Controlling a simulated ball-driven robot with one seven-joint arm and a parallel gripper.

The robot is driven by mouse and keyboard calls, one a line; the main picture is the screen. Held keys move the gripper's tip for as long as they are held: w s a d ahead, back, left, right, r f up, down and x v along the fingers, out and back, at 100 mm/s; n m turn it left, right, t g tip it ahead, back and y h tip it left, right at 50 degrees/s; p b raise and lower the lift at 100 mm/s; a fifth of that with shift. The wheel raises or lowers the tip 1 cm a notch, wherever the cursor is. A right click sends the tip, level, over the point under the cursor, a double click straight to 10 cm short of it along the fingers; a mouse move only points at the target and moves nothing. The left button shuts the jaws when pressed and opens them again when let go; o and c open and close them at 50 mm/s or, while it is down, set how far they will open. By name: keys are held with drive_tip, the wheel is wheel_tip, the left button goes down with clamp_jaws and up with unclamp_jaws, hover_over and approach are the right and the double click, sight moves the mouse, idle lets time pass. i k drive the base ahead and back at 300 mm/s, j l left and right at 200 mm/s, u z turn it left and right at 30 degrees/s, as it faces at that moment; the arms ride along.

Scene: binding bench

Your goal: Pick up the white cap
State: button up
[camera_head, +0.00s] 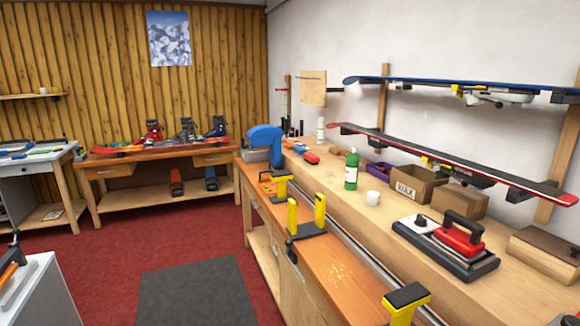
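A small white round piece (372,198), which looks like the white cap, sits on the wooden bench (334,188) at the right. It stands just right of a green bottle (351,171) with a white label and left of a cardboard box marked WAX (412,184). At this size I cannot tell whether it is a cap or a small cup. My gripper does not show in this view.
A black-and-red waxing iron (457,240) lies on a dark base to the right. Yellow clamps (306,215) stand along the bench's lower front ledge. Skis or boards (450,160) hang on the wall above the bench. Red carpet floor lies open at left, with a grey mat (196,292).

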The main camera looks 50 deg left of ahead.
sight(372, 198)
drive_tip(key=u, duration=1.2)
